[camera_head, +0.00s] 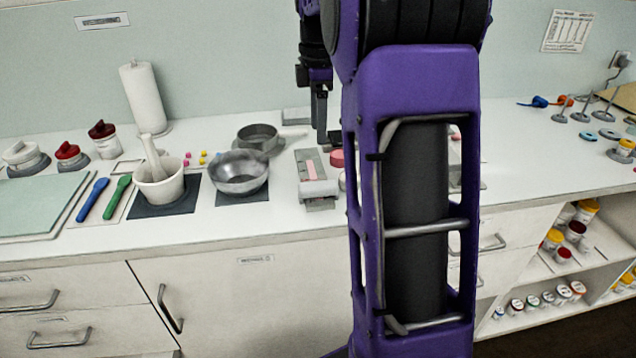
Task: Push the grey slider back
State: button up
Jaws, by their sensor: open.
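A small light-grey device (309,165) with a pink strip (311,160) along its top lies on the white counter, left of my purple arm. A grey block, apparently the slider (318,188), sits across the device at its near end, in front of the pink strip. My gripper (322,138) points down above and behind the device, near its far right side. It is apart from the grey block and looks empty. The fingers are dark and small here, seen nearly edge-on. My arm hides the counter just right of the device.
A steel bowl (239,175) and a grey pan (257,137) stand left of the device. A round red item (336,158) is close on its right. Further left are a mortar with pestle (160,183) and a paper roll (144,95). Bare counter lies in front.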

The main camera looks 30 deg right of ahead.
aim_at(318, 183)
notch_tip(318, 183, down, 15)
jog(key=b, duration=0.2)
jog(key=shift+f+b, duration=0.2)
jog(key=shift+b, duration=0.2)
grip_shut()
dwell(1.2)
